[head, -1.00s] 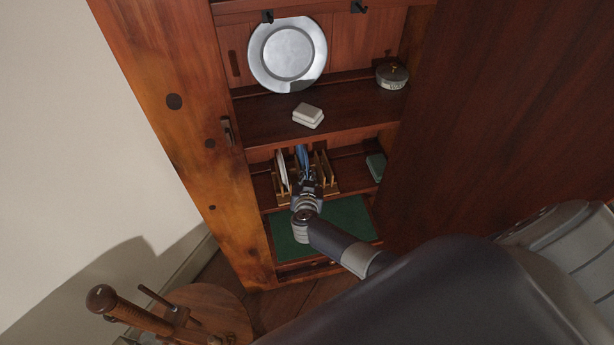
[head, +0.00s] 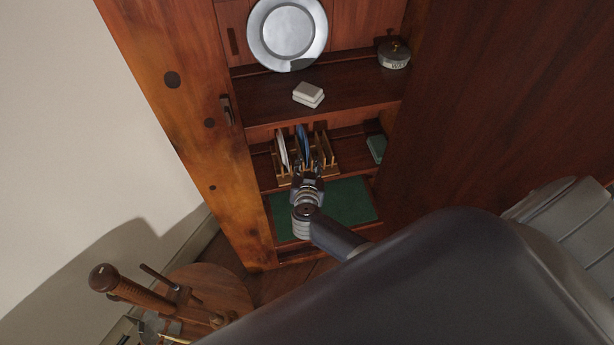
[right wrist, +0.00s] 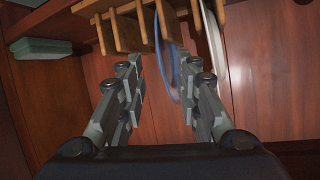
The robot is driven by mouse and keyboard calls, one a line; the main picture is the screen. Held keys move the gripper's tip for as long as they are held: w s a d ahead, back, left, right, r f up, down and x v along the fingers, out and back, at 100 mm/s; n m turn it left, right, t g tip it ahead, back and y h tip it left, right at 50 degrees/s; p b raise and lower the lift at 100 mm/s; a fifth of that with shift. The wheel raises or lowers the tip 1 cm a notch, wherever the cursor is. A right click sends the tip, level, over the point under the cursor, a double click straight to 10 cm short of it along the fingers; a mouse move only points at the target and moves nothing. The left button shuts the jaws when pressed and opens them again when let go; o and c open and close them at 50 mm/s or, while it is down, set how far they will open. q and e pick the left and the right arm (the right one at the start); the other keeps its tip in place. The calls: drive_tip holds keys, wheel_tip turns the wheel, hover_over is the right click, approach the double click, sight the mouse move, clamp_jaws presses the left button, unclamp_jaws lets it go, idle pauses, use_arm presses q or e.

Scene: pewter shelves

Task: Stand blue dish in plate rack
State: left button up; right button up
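The blue dish (head: 302,141) stands on edge in a slot of the wooden plate rack (head: 327,167) on the lower cabinet shelf. A white plate (head: 282,151) stands in the rack to its left. In the right wrist view, the blue dish (right wrist: 167,62) and white plate (right wrist: 213,55) hang down from the rack (right wrist: 124,33) in the picture. My right gripper (head: 307,181) is in front of the rack. In the wrist view its fingers (right wrist: 166,80) are spread, with a clear gap around the dish's edge and no visible grip. My left gripper is not in view.
A pewter plate (head: 287,34), white blocks (head: 308,95) and a lidded pot (head: 394,54) are on the shelf above. Green lining (head: 345,203) lies below. A wooden stool (head: 215,290) stands lower left.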

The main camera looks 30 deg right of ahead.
drive_tip(key=v, duration=0.7)
drive_tip(key=shift+w+r, duration=0.1)
idle(0.4)
